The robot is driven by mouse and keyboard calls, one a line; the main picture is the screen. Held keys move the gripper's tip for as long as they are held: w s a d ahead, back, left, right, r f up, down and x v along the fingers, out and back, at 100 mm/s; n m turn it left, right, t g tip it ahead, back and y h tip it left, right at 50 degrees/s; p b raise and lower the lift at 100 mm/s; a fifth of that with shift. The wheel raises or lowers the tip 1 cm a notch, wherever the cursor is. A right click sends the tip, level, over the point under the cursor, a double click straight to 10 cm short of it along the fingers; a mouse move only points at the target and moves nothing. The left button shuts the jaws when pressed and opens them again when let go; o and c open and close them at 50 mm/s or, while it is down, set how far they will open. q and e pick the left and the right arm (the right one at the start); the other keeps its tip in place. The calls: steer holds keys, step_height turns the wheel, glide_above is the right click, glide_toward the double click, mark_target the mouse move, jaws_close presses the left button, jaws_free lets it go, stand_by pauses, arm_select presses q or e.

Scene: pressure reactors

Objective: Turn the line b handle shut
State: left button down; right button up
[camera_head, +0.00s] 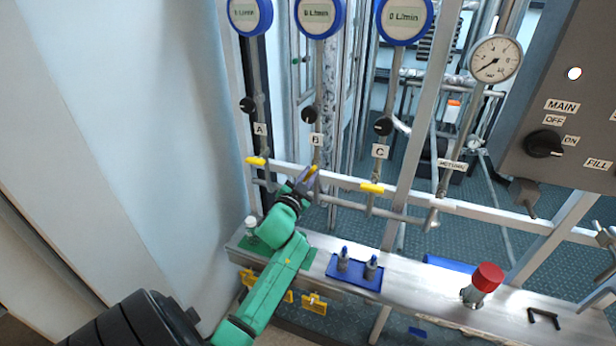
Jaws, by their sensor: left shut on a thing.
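The line B handle (312,169) is a small yellow lever on the pipe below the label B (316,139). It is partly hidden by my gripper, and the visible bit looks tilted, unlike the level yellow handles of line A (256,161) and line C (372,187). My left gripper (306,178), on the green arm, reaches up from below and is shut on the line B handle. The exact contact at the fingertips is small and partly hidden. My right gripper does not show.
Above are round flow meters (318,15) and black knobs (310,115). A metal bench (415,298) below carries a blue tray (354,273) with two small bottles and a red-capped part (487,277). A control panel (560,110) and pressure gauge (495,58) stand right.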

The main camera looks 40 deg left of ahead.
arm_select(q)
steer(key=m, duration=0.4)
steer(key=m+b, duration=0.1)
steer(key=m, duration=0.1)
steer(key=shift+d+f+m, duration=0.1)
steer(key=shift+f+m, duration=0.15)
steer(key=shift+m, duration=0.05)
steer(key=m+b, duration=0.1)
steer(key=m, duration=0.4)
steer(key=shift+f, duration=0.1)
stand_by(0.3)
steer(key=c, duration=0.9)
jaws_free()
steer(key=shift+o, duration=0.2)
steer(key=shift+d, duration=0.1)
steer(key=b+v, duration=0.2)
steer(key=v, duration=1.2)
steer(key=shift+s+b, duration=0.25)
steer(key=shift+b, duration=0.05)
